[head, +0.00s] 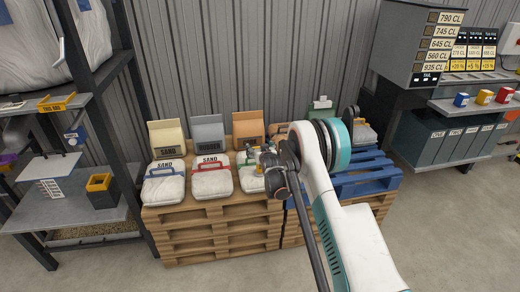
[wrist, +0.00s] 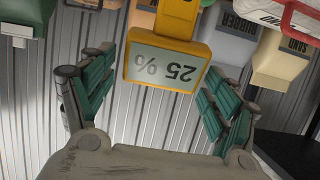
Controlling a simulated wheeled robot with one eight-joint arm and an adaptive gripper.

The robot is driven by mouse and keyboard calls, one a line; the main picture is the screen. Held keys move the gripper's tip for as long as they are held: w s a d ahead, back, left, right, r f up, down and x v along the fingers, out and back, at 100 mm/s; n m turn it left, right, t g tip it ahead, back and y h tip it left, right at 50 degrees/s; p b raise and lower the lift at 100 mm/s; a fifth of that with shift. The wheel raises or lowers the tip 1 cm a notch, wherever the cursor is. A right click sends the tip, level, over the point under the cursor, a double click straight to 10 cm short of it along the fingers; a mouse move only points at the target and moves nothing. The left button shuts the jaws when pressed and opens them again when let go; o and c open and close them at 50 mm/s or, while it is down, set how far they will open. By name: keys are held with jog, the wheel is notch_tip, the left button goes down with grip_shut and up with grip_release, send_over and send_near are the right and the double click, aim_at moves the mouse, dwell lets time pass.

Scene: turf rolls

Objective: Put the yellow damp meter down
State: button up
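The yellow damp meter (wrist: 190,50) shows large in the wrist view, its grey display reading "25 %" upside down in the picture. In the head view my arm (head: 350,235) reaches over the pallets and largely hides the gripper; I cannot make out the meter there.
A wooden pallet stack (head: 215,235) bears a beige bag (head: 167,136), a grey-blue bag (head: 208,132), an orange bag (head: 248,124) and white sacks with blue (head: 163,187) and red (head: 211,184) handles. A blue pallet (head: 372,178) is at right. Shelving stands left, a price-board counter right.

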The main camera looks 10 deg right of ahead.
jog(key=shift+s+r, duration=0.15)
jog(key=shift+r, duration=0.05)
jog(key=p+v, duration=0.4)
jog(key=v, duration=0.8)
jog(key=s+r+g, duration=0.1)
jog(key=s+r, duration=0.2)
jog(key=r, duration=0.5)
jog(key=s+r+g, duration=0.1)
jog(key=s+r, duration=0.2)
jog(key=r, duration=0.5)
jog(key=s+r+g, duration=0.1)
jog(key=s+r, duration=0.8)
jog(key=s, duration=0.3)
jog(key=s+g, duration=0.4)
jog(key=s, duration=2.7)
